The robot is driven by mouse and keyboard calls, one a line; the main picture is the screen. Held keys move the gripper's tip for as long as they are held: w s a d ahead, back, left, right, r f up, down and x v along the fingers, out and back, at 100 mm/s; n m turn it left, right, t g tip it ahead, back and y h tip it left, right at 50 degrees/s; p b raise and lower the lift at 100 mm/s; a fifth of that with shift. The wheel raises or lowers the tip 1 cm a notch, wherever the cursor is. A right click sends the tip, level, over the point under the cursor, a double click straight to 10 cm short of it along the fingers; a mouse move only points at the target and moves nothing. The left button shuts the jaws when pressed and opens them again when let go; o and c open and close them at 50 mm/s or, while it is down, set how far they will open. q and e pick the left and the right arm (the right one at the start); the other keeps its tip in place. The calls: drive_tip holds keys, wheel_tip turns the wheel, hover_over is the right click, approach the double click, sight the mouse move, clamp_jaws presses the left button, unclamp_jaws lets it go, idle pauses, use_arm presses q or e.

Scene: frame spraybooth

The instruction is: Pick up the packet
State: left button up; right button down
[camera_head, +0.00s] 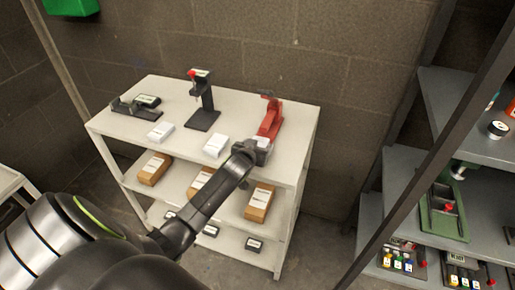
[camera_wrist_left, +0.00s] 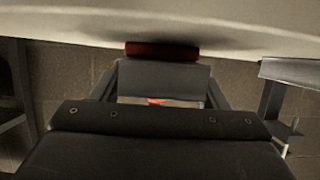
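My left gripper (camera_head: 262,150) is at the front right of the white rack's top shelf, just in front of a red device. A small pale packet (camera_head: 263,142) shows at its fingertips, partly covered by the gripper. In the left wrist view a grey block face (camera_wrist_left: 162,80) fills the space between the two fingers of the left gripper (camera_wrist_left: 160,88). I cannot tell whether the fingers press on it. Two more white packets lie on the same shelf, one in the middle (camera_head: 215,146) and one at left (camera_head: 160,132). My right gripper is not in view.
The red device (camera_head: 270,118) stands close behind the gripper; its red part (camera_wrist_left: 162,51) shows in the wrist view. A dark stand (camera_head: 203,105) and a low dark fixture (camera_head: 137,106) are on the shelf (camera_head: 240,98). Brown boxes (camera_head: 155,169) sit below. A grey rack (camera_head: 400,185) stands right.

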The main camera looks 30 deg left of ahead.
use_arm(q)
drive_tip(key=c, duration=0.8)
drive_tip(key=shift+r, duration=0.1)
